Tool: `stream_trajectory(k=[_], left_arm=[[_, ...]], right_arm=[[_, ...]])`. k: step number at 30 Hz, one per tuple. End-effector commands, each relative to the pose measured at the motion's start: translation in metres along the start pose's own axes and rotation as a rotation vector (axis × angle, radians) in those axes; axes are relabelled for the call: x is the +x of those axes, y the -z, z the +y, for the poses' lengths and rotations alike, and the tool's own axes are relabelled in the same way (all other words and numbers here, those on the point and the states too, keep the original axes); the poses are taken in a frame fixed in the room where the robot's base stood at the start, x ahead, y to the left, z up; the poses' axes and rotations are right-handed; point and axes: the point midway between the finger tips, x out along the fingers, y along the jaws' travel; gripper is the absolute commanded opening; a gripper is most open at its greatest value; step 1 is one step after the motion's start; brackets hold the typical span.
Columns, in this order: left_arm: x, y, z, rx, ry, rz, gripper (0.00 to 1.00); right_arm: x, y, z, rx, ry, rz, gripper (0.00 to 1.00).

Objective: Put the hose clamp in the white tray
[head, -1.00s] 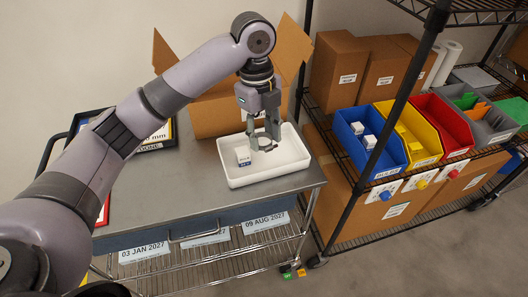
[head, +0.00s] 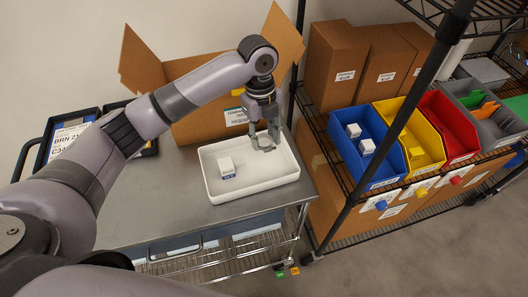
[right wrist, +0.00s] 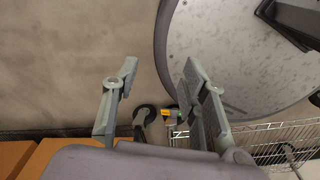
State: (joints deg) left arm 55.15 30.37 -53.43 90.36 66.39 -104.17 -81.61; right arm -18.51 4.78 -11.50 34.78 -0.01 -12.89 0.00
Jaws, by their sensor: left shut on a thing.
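The white tray (head: 282,179) sits on the grey metal cart top. My left gripper (head: 265,146) is over the tray's back right part in the head view, pointing down, with its fingertips near the rim height. It is shut on a small grey thing, which I take to be the hose clamp; the fingers mostly hide it, and I cannot tell whether it touches the tray. My right gripper (right wrist: 158,75) is open and empty in the right wrist view, over the floor, away from the tray.
An open cardboard box (head: 206,121) is behind the tray. A rack at right holds blue (head: 349,160), yellow (head: 425,151) and red (head: 459,133) bins. A rack post stands between cart and bins.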

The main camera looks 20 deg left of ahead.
Motion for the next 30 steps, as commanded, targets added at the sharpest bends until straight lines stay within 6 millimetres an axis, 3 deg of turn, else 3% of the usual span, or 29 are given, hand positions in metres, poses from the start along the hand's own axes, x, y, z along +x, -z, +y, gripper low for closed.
stream_trajectory(k=[3, 10, 18, 30], left_arm=[[0.023, -0.002, 0.001, -0.002, -0.002, 0.002, 0.15], [0.044, -0.005, 0.0, -0.002, 0.0, 0.001, 0.15], [0.08, -0.009, 0.0, -0.002, 0.0, 0.001, 0.15], [0.086, -0.01, 0.0, 0.0, 0.001, 0.001, 0.15]], right_arm=[[-0.005, 0.014, 0.003, 0.0, -0.003, 0.02, 0.4], [-0.009, 0.044, 0.007, 0.001, -0.008, 0.067, 0.4], [-0.014, 0.03, 0.004, 0.002, -0.005, 0.045, 0.4], [-0.013, 0.023, -0.002, 0.004, 0.003, 0.034, 0.4]])
